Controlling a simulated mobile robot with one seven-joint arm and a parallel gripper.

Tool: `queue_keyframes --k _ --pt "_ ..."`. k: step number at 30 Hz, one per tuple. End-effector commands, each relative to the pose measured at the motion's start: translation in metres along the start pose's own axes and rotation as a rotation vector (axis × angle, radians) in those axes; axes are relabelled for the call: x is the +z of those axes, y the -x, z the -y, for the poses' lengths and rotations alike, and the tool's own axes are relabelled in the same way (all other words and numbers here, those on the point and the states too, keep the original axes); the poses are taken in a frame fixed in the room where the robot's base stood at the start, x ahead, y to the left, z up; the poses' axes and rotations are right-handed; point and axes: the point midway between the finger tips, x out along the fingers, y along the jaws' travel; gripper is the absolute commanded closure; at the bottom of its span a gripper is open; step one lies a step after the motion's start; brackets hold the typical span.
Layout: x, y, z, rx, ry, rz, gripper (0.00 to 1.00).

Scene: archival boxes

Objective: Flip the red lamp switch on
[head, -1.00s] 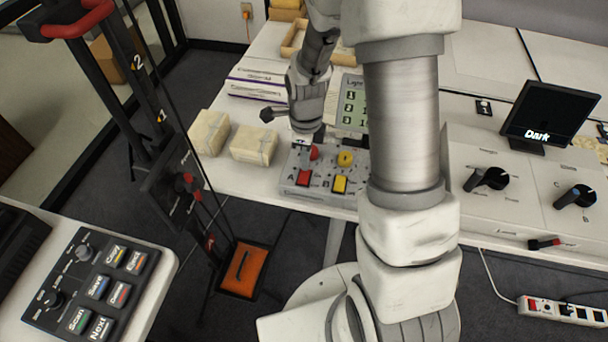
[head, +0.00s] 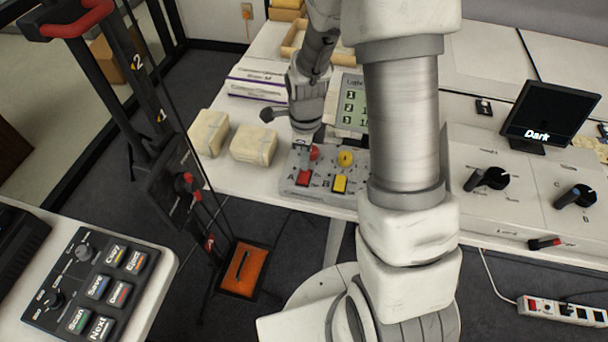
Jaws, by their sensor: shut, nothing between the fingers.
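A grey control box (head: 288,188) sits near the front edge of the white table. On its left side, marked A, is a square red piece (head: 304,178), with a round red piece (head: 314,153) behind it. A square yellow piece (head: 340,184) and a round yellow piece (head: 345,159) are to their right. My gripper (head: 303,146) is shut and empty, pointing down at the back left of the box, just left of the round red piece. I cannot tell whether it touches anything. My arm hides the box's right end, and the switch position is too small to tell.
Two cream blocks (head: 254,146) stand left of the box. A sign (head: 352,98) marked "Light" stands behind it, partly hidden. A black screen (head: 551,113) reads "Dark" at right, above a panel with black knobs (head: 489,179). A power strip (head: 563,311) lies low at right.

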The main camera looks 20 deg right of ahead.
Motion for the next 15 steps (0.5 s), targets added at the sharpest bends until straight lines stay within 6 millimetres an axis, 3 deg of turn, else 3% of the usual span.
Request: queue_keyframes --k 15 --pt "0.0001 -0.0087 -0.0001 0.000 0.001 0.000 1.00"
